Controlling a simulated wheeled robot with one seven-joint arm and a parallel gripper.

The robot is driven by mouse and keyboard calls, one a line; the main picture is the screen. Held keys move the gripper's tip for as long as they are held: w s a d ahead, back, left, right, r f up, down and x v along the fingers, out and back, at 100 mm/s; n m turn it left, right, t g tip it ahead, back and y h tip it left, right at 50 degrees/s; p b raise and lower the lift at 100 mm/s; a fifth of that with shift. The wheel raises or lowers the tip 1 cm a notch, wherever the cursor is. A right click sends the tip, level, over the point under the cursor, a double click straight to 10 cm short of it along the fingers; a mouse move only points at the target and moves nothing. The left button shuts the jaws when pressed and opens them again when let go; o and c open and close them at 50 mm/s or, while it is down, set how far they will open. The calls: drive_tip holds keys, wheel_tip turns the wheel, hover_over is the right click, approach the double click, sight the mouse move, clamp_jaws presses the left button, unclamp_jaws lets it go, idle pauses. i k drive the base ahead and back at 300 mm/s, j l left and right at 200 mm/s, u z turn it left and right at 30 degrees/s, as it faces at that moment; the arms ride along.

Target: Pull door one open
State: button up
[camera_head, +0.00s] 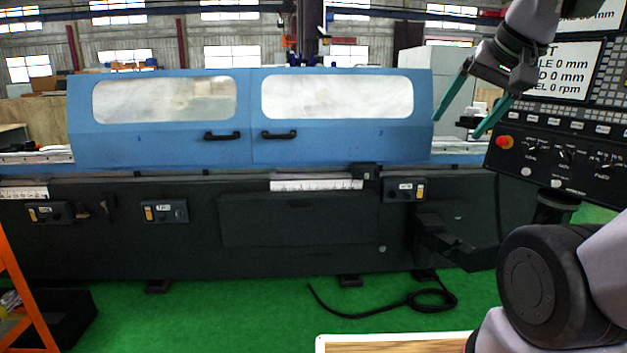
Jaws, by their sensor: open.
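The blue grinder has two sliding doors side by side, each with a window. The left door (150,150) has a black handle (222,136) near its right edge. The right door (340,145) has a black handle (279,134) near its left edge. The doors meet at a seam, so both look closed. No label shows which is door one. My gripper (465,115) has green fingers spread wide apart and is empty. It is at the upper right, right of the right door in the picture and apart from both handles.
A control panel (560,150) with a screen and red button stands at the right, close to my gripper. A black cable (380,307) lies on the green floor. An orange frame (25,290) is at the lower left.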

sight(172, 116)
drive_tip(key=i+u, duration=0.1)
drive_tip(key=u, duration=0.35)
drive_tip(key=i+j+u, duration=0.15)
drive_tip(key=i+u, duration=0.55)
drive_tip(key=i, duration=0.15)
drive_tip(key=i+l, duration=0.15)
drive_tip(key=i, duration=0.55)
drive_tip(key=i+l+u, duration=0.15)
drive_tip(key=i, duration=0.55)
